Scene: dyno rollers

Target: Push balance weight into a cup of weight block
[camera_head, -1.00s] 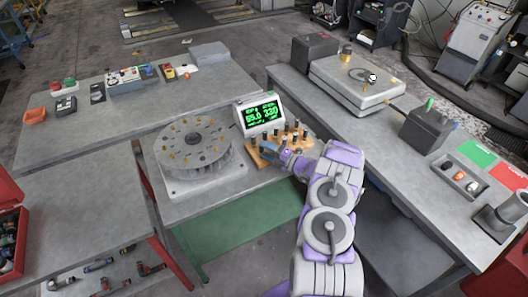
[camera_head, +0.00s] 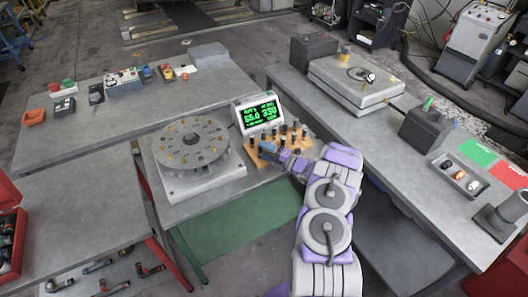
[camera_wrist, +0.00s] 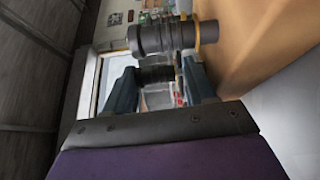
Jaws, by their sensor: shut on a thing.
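The weight block (camera_head: 255,163) is a tan wooden block on the small middle table. Several dark cylindrical weights stand on it. My gripper (camera_head: 268,149) is low at the block's front left side, and my forearm reaches in from the right. In the wrist view my gripper (camera_wrist: 160,86) is shut on a dark ribbed cylinder, the balance weight (camera_wrist: 157,74). A larger grey weight with a brass-coloured ring (camera_wrist: 165,37) lies just beyond the fingertips, beside the tan block face (camera_wrist: 255,40). Whether the held weight touches a cup is hidden.
A round dyno plate on a grey base (camera_head: 205,185) stands left of the block. A display with green digits (camera_head: 260,115) stands behind it. A grey bench (camera_head: 290,80) with a scale is on the right. The left bench has free room.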

